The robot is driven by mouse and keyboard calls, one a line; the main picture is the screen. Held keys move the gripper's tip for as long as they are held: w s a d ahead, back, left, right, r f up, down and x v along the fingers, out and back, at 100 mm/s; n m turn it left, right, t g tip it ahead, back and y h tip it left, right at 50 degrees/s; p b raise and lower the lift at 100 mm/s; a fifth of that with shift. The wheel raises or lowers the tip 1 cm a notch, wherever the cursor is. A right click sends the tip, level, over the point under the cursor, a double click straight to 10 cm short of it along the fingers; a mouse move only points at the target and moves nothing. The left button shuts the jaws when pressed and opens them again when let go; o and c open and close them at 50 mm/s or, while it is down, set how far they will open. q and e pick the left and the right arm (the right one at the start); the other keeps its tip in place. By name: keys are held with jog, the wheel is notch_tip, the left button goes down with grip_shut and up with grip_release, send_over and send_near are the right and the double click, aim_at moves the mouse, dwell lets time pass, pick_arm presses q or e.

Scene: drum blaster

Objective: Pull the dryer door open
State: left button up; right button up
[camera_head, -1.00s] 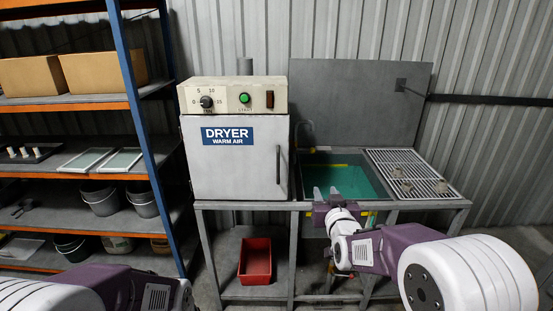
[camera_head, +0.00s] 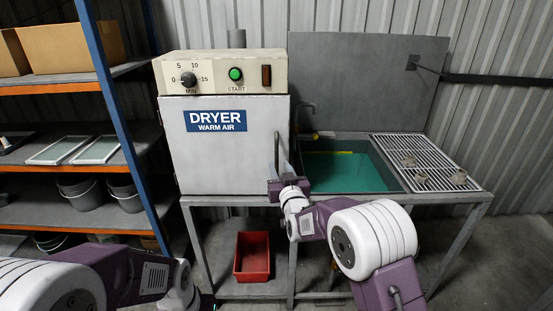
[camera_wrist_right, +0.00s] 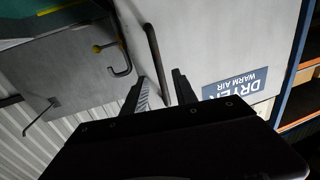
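The dryer (camera_head: 225,150) is a pale box with a blue "DRYER WARM AIR" label. Its door (camera_head: 230,170) looks shut. A dark upright bar handle (camera_head: 277,150) is at the door's right edge; it also shows in the right wrist view (camera_wrist_right: 153,50). My right gripper (camera_head: 283,172) is at the handle's lower part. In the right wrist view, its two fingers (camera_wrist_right: 160,88) are apart, with the handle's end between them in the picture. I cannot tell whether they touch it.
A sink (camera_head: 345,170) with green liquid and a white grate (camera_head: 425,160) are right of the dryer. A red bin (camera_head: 252,258) sits on the stand's lower shelf. A shelf rack with a blue post (camera_head: 110,90) stands at left. A tap (camera_head: 303,112) is just right of the dryer.

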aim_at(277, 160)
jog(key=w, duration=0.2)
jog(key=w+a, duration=0.1)
jog(key=w, duration=0.1)
jog(key=shift+w+r+p, duration=0.2)
jog(key=shift+p, duration=0.15)
jog(key=shift+w+f, duration=0.15)
jog(key=shift+w, duration=0.6)
jog(key=shift+s, duration=0.1)
grip_shut()
dwell(0.3)
